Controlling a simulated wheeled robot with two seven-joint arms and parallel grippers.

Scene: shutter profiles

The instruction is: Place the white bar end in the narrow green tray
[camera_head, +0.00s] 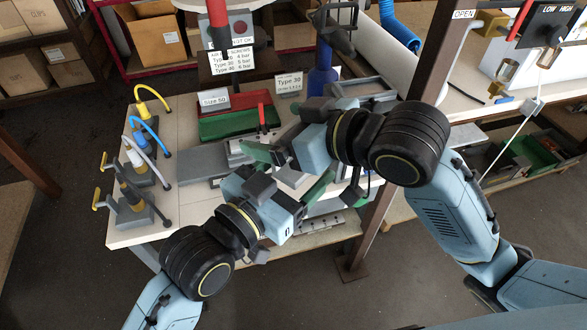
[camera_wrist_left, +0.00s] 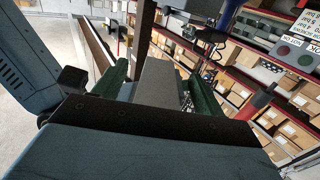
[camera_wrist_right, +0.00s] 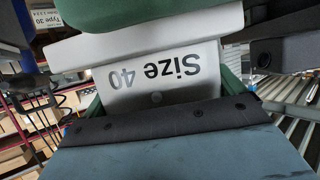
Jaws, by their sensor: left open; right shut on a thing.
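In the head view my right gripper (camera_head: 264,146) reaches in from the right over the table. In the right wrist view a pale white piece (camera_wrist_right: 150,44) lies across the jaws, and I take it as the white bar end. My right gripper is shut on it. A green shape (camera_wrist_right: 130,12), possibly the narrow green tray, fills the top edge there. An upside-down "Size 40" label (camera_wrist_right: 155,75) shows between the fingers. My left gripper (camera_head: 300,178) is open, low and close to the right one. In the left wrist view a grey block (camera_wrist_left: 157,82) shows between its green fingers.
A wider green tray (camera_head: 225,124) with a "Size 50" sign (camera_head: 214,98) sits behind the grippers, with a red tray (camera_head: 246,99) behind it. A brown post (camera_head: 383,215) stands at the right.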

